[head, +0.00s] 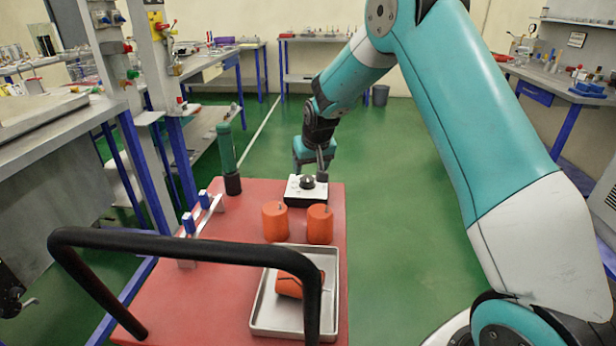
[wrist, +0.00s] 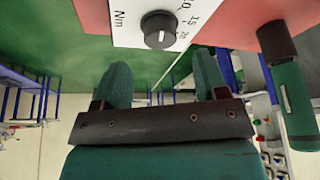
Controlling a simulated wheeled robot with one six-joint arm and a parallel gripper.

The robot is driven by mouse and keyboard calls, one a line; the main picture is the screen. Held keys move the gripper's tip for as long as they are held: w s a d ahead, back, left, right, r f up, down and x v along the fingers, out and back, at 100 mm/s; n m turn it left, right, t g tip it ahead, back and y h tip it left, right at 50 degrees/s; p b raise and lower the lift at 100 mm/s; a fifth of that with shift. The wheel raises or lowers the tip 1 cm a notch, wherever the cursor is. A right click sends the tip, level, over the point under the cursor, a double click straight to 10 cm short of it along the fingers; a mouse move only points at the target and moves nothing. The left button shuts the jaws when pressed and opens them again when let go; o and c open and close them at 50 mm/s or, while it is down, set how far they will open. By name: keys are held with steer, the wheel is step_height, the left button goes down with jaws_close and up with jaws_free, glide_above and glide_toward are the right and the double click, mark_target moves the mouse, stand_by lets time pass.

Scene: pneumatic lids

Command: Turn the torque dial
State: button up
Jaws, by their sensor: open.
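The torque dial (head: 308,182) is a black knob on a white box (head: 293,194) at the far end of the red cart top. In the wrist view the dial (wrist: 161,30) has a light pointer line, with "Nm" and numbers such as 15 and 20 printed around it. My gripper (head: 323,172) is just beyond the box in the head view. In the wrist view my gripper (wrist: 161,72) is open and empty. The dial lies past its fingertips, roughly centred between them, and is not held.
A green-handled tool (head: 227,150) stands in a black holder left of the box. Two orange cylinders (head: 275,221) (head: 320,225) stand nearer me. A metal tray (head: 262,320) holds another orange piece. A blue-and-white rack (head: 204,212) is at the left edge, and a black handle bar (head: 190,243) crosses the front.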

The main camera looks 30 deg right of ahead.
mark_target(308, 179)
steer(key=shift+x, duration=2.7)
steer(key=c, duration=0.9)
